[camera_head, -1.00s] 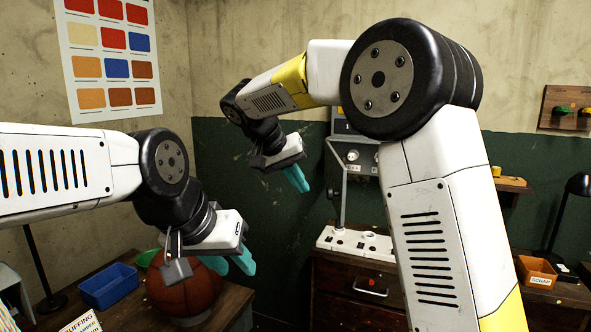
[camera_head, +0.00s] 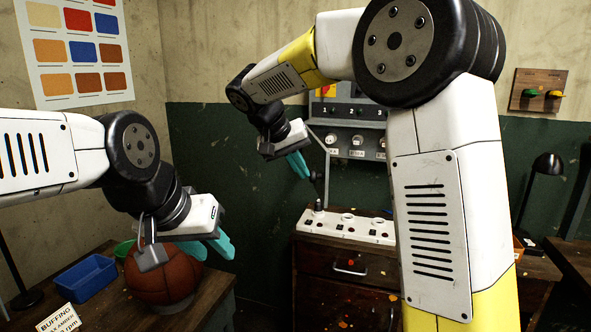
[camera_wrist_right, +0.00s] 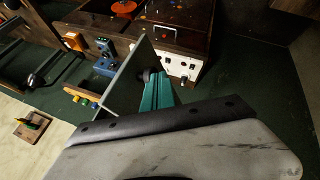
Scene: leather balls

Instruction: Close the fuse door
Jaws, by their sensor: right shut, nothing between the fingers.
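The fuse cabinet (camera_head: 350,125) is a grey wall box with numbered positions and round white fuses, partly hidden by my right arm. Its door (camera_head: 327,165) looks open, standing out from the left side and seen nearly edge-on. In the right wrist view the door (camera_wrist_right: 118,88) is a flat grey-green plate left of my fingers, with a dark knob (camera_wrist_right: 150,74) at their tips. My right gripper (camera_head: 300,166) is shut and empty, its teal fingertips close beside the door; I cannot tell whether they touch. My left gripper (camera_head: 212,250) is open and empty above the brown leather ball (camera_head: 163,273).
A wooden drawer cabinet (camera_head: 345,268) with a white socket strip (camera_head: 345,228) stands below the fuse cabinet. A blue bin (camera_head: 85,277) and a buffing sign (camera_head: 60,318) are at lower left. A black lamp (camera_head: 547,165) stands at right. Green wall lies between the grippers.

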